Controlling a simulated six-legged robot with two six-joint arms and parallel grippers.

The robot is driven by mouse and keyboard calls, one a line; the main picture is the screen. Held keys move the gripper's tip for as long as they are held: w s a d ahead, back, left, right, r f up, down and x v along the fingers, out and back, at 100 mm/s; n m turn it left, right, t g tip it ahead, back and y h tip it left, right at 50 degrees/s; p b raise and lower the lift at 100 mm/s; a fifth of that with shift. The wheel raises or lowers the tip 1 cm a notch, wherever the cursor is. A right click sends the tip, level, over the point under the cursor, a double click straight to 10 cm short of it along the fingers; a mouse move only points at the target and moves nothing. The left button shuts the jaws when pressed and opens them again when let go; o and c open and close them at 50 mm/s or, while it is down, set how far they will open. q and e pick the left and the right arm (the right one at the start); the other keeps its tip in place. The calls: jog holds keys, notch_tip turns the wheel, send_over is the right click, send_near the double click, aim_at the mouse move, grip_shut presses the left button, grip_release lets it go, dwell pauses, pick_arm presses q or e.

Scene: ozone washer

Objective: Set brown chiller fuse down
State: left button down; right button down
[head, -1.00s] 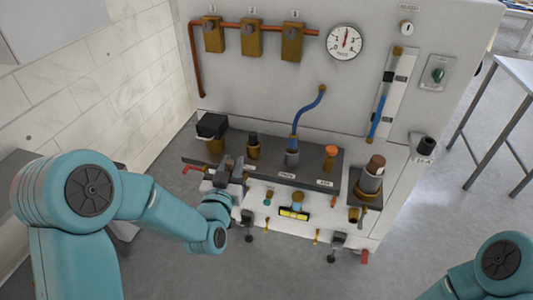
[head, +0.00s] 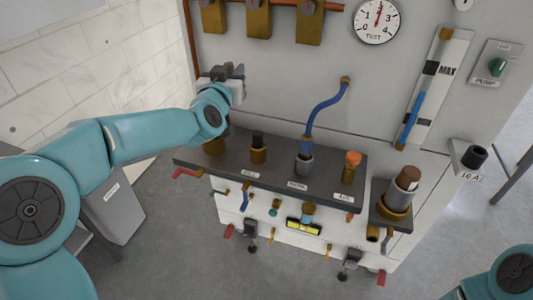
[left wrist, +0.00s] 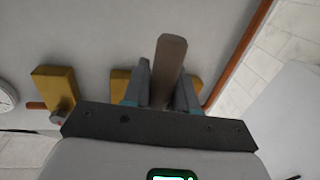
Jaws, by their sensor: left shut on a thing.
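The brown chiller fuse (left wrist: 170,65) shows in the left wrist view as a plain brown-grey bar standing up between my two fingers. My left gripper (left wrist: 162,80) is shut on it. In the head view, my left gripper (head: 224,74) is raised above the left end of the dark shelf (head: 230,164), in front of the panel and below the brass valves. The fuse cannot be made out there. My right gripper is out of view; only part of that arm shows at the lower right.
The shelf holds a black-topped brass fitting (head: 258,148), a grey socket with a blue hose (head: 321,108) and an orange-capped fitting (head: 352,166). A brown-topped grey cylinder (head: 405,184) stands at right, near a black knob (head: 474,157). Brass valves (head: 258,18) hang above.

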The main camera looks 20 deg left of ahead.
pick_arm(q)
notch_tip(320, 180, down, 20)
jog(key=b, duration=0.4)
jog(key=shift+s, duration=0.15)
jog(key=shift+s+d+r, duration=0.1)
jog(key=shift+r, duration=0.15)
jog(key=shift+f, duration=0.15)
jog(key=c, duration=1.3)
grip_release()
jog(key=shift+o, duration=0.6)
